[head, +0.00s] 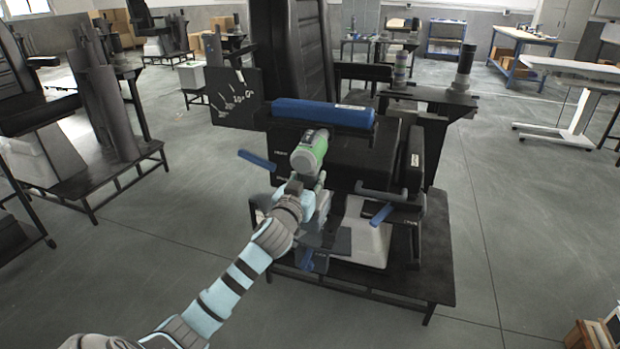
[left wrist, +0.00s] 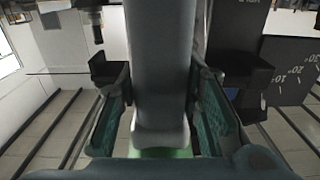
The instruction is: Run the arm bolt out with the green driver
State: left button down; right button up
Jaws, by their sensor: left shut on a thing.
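The green driver (head: 309,152) shows in the head view in front of a black seat unit (head: 360,160). My left gripper (head: 303,188) is shut on the driver's grip, below its green and grey body. In the left wrist view the grey grip (left wrist: 160,70) runs between the two fingers of my left gripper (left wrist: 160,112), with a green strip at its lower end. The arm bolt cannot be made out; the driver and seat unit may hide it. Whether the driver's tip touches anything cannot be told. My right gripper is not in view.
A blue bar (head: 323,113) lies across the seat unit. Blue levers stick out at left (head: 257,159) and right (head: 381,214). A black plate with angle marks (head: 235,98) stands left of the seat. A low black platform (head: 430,284) carries the unit.

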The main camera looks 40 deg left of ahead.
pick_arm(q)
jog(key=shift+w+a+r, duration=0.1)
jog(key=shift+w, duration=0.2)
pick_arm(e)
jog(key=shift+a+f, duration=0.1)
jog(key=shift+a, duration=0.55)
